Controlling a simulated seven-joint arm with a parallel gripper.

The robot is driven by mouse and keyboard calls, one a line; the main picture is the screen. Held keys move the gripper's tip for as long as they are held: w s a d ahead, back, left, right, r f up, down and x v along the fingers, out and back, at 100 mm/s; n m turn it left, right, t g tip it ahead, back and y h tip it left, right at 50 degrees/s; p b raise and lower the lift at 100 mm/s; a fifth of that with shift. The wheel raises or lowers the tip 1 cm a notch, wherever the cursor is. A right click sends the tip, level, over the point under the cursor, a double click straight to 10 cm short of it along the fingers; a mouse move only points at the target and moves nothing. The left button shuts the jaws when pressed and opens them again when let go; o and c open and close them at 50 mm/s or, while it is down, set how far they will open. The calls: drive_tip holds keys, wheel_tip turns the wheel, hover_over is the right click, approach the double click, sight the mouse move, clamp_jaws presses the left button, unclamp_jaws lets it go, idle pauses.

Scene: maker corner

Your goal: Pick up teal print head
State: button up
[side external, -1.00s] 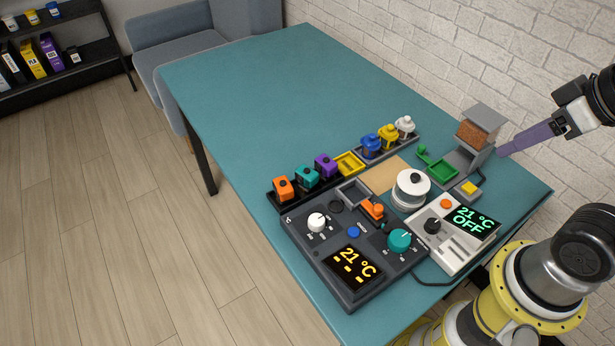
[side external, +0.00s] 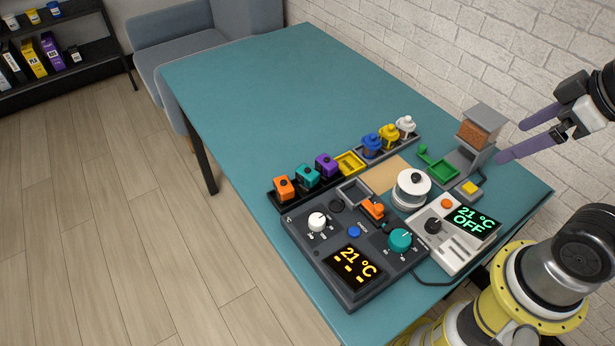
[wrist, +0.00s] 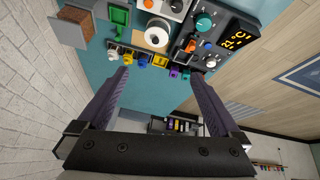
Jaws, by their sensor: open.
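The teal print head (side external: 307,175) sits in a dark rack near the left edge of the table, between an orange head (side external: 283,188) and a purple head (side external: 326,165). In the wrist view, the teal head (wrist: 186,75) shows small, near the tip of the right finger. My gripper (side external: 511,141) is open and empty, with two long purple fingers. It is high at the right, well away from the teal head. The wrist view shows the fingers (wrist: 158,72) spread wide, with nothing between them.
A dark control box (side external: 345,285) stands in front of the rack. A white spool-like cylinder (side external: 411,197) and a light control box (side external: 447,253) stand to its right. A grey stand with a brown block (side external: 477,133) is close to my gripper. The far table (side external: 265,85) is clear.

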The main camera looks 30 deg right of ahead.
drive_tip(key=w+r+n, duration=0.5)
drive_tip(key=r, duration=0.1)
drive_tip(key=n+g, duration=0.6)
drive_tip(key=n, duration=0.8)
hover_over(308, 169)
wheel_tip(308, 169, down, 28)
drive_tip(key=shift+w+a+r, duration=0.1)
drive_tip(key=shift+w, duration=0.05)
drive_tip(key=shift+f, duration=2.9)
